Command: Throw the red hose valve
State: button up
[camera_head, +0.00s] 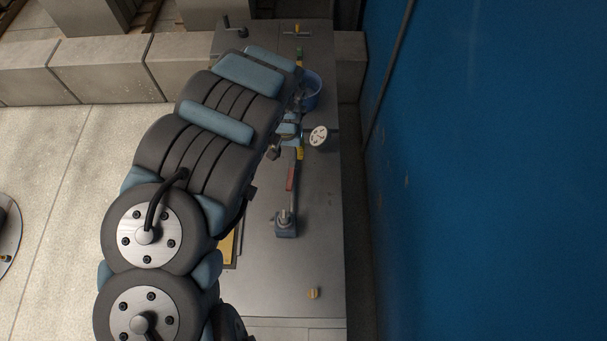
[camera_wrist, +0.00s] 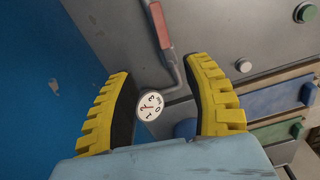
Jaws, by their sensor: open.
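The red valve handle (camera_head: 291,178) is a bar on a grey rod, on the grey panel in the head view, in line with a blue-grey block (camera_head: 285,228). The red handle (camera_wrist: 160,25) also shows at the top of the wrist view, with its grey rod bending down between the fingers. My gripper (camera_wrist: 162,68) is open, with yellow ribbed fingers on either side of the rod and a white dial gauge (camera_wrist: 150,106). The handle's red part lies beyond the fingertips. I cannot tell whether a finger touches the rod. My arm hides part of the panel in the head view.
A blue tub (camera_head: 312,92) and the white gauge (camera_head: 318,136) sit near my gripper. A blue wall (camera_head: 490,170) stands at the right. The wrist view shows green (camera_wrist: 287,96) and blue (camera_wrist: 275,136) bars and a pale knob (camera_wrist: 239,118).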

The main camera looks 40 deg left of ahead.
jog(key=b, duration=0.2)
send_near(290, 180)
jog(key=shift+f, duration=3.45)
jog(key=shift+w+f, duration=0.2)
jog(key=shift+f, duration=0.3)
jog(key=shift+s+d+f+p, duration=0.1)
jog(key=shift+f+p, duration=0.2)
jog(key=shift+f, duration=0.45)
jog(key=shift+c, duration=0.3)
grip_shut()
